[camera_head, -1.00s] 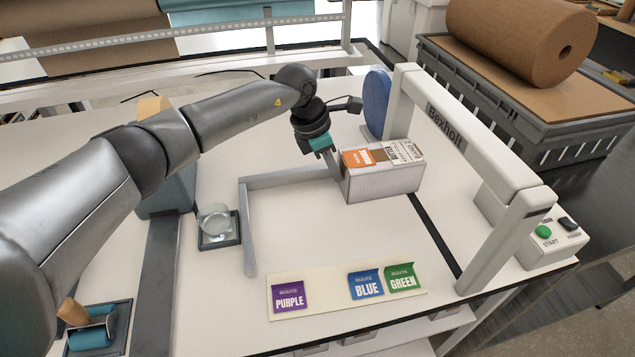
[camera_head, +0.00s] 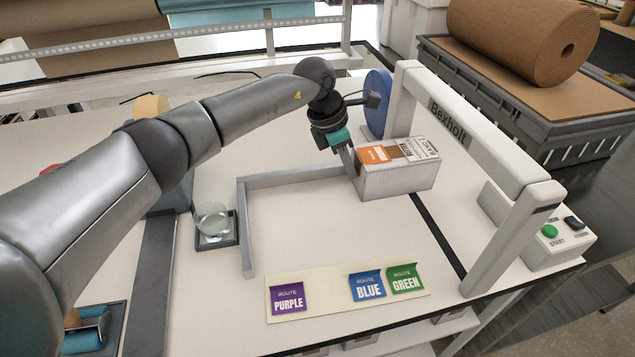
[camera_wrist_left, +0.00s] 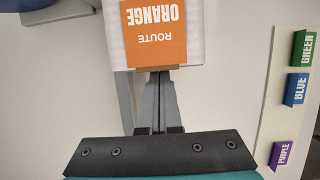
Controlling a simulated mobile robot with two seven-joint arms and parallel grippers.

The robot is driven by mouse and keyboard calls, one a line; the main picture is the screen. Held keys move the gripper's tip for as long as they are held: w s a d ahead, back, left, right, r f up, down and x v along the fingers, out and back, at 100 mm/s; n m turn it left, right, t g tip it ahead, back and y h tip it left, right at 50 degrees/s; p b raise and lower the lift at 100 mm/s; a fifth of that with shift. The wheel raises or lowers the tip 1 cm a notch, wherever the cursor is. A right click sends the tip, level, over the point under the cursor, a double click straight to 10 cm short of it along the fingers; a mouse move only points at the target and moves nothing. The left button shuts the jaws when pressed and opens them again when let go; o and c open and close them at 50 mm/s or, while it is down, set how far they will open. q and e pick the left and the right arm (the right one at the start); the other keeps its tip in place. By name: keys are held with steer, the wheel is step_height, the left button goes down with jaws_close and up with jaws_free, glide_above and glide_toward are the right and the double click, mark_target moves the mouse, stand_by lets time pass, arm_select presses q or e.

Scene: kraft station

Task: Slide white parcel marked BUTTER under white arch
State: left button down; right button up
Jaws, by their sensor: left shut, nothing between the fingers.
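The white parcel (camera_head: 398,180) stands on the table, just left of the white arch (camera_head: 490,147). Its top carries an orange route label (camera_head: 373,154), a brown tape strip and a printed label that seems to read BUTTER. In the left wrist view the parcel (camera_wrist_left: 197,35) shows its orange ROUTE ORANGE label. My left gripper (camera_head: 351,172) is shut and empty, with its fingers against or right beside the parcel's left side. In the left wrist view the closed fingertips (camera_wrist_left: 160,75) meet the parcel's near edge. My right gripper is not in view.
A grey L-shaped rail (camera_head: 246,222) lies left of the parcel. A blue disc (camera_head: 377,103) stands behind it at the arch's far post. Purple, blue and green route cards (camera_head: 366,285) lie in front. A START button box (camera_head: 552,235) is beyond the arch at right.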

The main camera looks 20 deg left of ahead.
mark_target(361, 157)
arm_select(q)
steer(key=shift+w+d+b, duration=0.3)
steer(key=shift+d, duration=0.3)
steer(key=shift+w+d+b, duration=0.5)
steer(key=shift+d+b, duration=0.3)
steer(key=shift+a, duration=0.15)
steer(key=shift+s+a+p, duration=0.5)
steer(key=shift+a+p, duration=0.2)
steer(key=shift+a, duration=0.05)
steer(key=d+p+v, duration=0.1)
steer(key=p+v, duration=0.6)
steer(key=v, duration=0.3)
steer(key=shift+w+r, duration=0.35)
steer(key=shift+w, duration=0.05)
steer(key=shift+d, duration=0.1)
